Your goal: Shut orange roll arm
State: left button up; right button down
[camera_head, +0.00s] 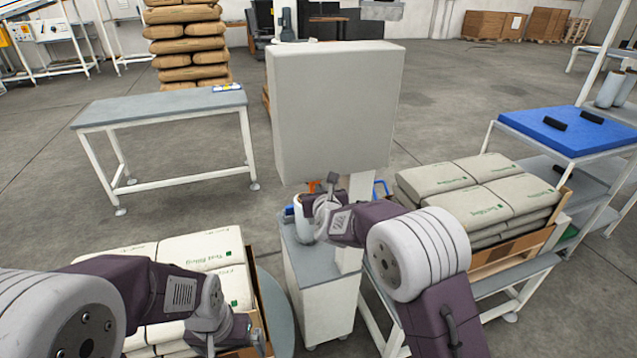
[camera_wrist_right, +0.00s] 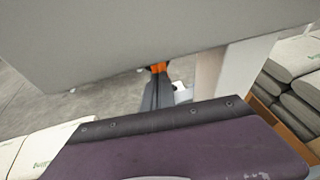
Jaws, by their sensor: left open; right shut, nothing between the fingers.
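The orange roll arm (camera_head: 313,186) shows only as a small orange piece below the big grey box of the machine (camera_head: 335,110), beside the white column. In the right wrist view an orange part (camera_wrist_right: 158,67) sits right at the tips of my right gripper (camera_wrist_right: 157,92). The dark fingers are together with nothing between them; whether they touch the orange part I cannot tell. In the head view my right wrist hides most of this spot. My left gripper (camera_head: 250,337) is open at the bottom, over the left stack of sacks (camera_head: 200,250).
A white roll (camera_head: 303,222) stands on the grey cabinet (camera_head: 318,285) beside my right wrist. A blue part (camera_head: 381,188) is right of the column. Another sack stack (camera_head: 480,195) is at the right.

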jog(key=p+x, duration=0.1)
jog(key=x, duration=0.4)
jog(key=shift+d, duration=0.1)
